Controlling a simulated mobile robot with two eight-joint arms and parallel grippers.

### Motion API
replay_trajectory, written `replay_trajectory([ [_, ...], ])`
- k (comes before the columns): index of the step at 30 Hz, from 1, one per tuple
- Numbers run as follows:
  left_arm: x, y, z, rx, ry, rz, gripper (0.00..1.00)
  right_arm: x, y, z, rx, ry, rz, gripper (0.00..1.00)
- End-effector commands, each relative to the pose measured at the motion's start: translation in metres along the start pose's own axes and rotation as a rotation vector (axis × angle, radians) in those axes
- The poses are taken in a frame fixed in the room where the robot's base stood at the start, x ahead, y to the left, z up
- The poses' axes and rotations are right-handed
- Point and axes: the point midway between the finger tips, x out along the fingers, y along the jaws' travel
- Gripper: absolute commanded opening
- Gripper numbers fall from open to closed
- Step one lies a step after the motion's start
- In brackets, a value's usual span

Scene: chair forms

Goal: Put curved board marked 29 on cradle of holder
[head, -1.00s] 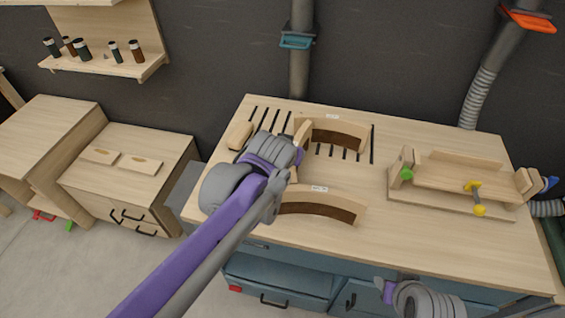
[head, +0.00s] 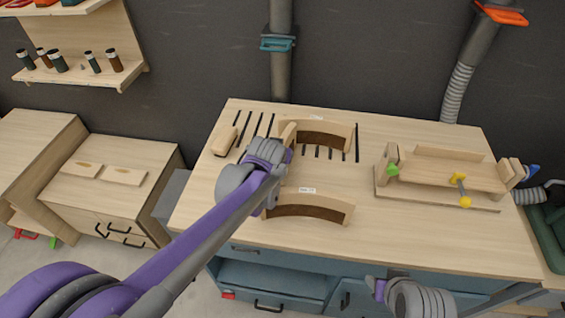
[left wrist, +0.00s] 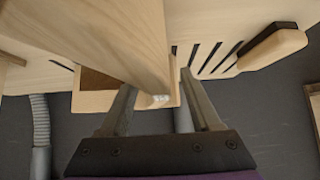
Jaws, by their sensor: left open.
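Two curved boards lie on the workbench in the head view: a back one (head: 335,130) and a front one (head: 325,200), each with a small white label too small to read, so I cannot tell which is 29. My left gripper (head: 284,153) is between them near their left ends, its fingers mostly hidden. In the left wrist view my left gripper (left wrist: 157,82) is open, with a pale wooden piece (left wrist: 125,35) passing between or above its fingers; contact is unclear. The holder (head: 440,183), with green and yellow knobs, stands at the right. My right gripper (head: 380,288) is at the bottom, fingers unclear.
The workbench (head: 240,225) has dark slots at its back left and a small wooden block (head: 224,141) beside them. Grey ducts rise behind it. A lower cabinet (head: 125,160) with two wooden pieces stands at the left. The bench front between board and holder is clear.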

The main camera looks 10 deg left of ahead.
Motion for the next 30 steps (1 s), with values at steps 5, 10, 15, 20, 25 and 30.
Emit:
replay_trajectory([
  [5,-0.0003,-0.0001,0.0,0.0,0.0,0.0,0.58,0.0,0.0,0.0001,0.0,0.0,0.0,0.5],
  [10,-0.0005,-0.0001,0.0,0.0,0.0,0.0,0.28,0.0,0.0,0.0,0.0,0.0,0.0,0.5],
  [15,-0.0006,-0.0001,0.0,0.0,0.0,0.0,0.0,0.0,0.0,0.0,0.0,0.0,0.0,0.5],
  [20,-0.0007,-0.0001,-0.0001,0.0,0.0,0.0,0.0,0.0,0.0,0.0,0.0,0.0,0.0,0.5],
  [25,-0.0007,0.0,-0.0001,0.0,0.0,0.0,0.0,0.0,0.0,0.0,0.0,0.0,0.0,0.5],
  [30,-0.0007,0.0,-0.0001,0.0,0.0,0.0,0.0,-0.0001,0.0,0.0,0.0,0.0,0.0,0.5],
])
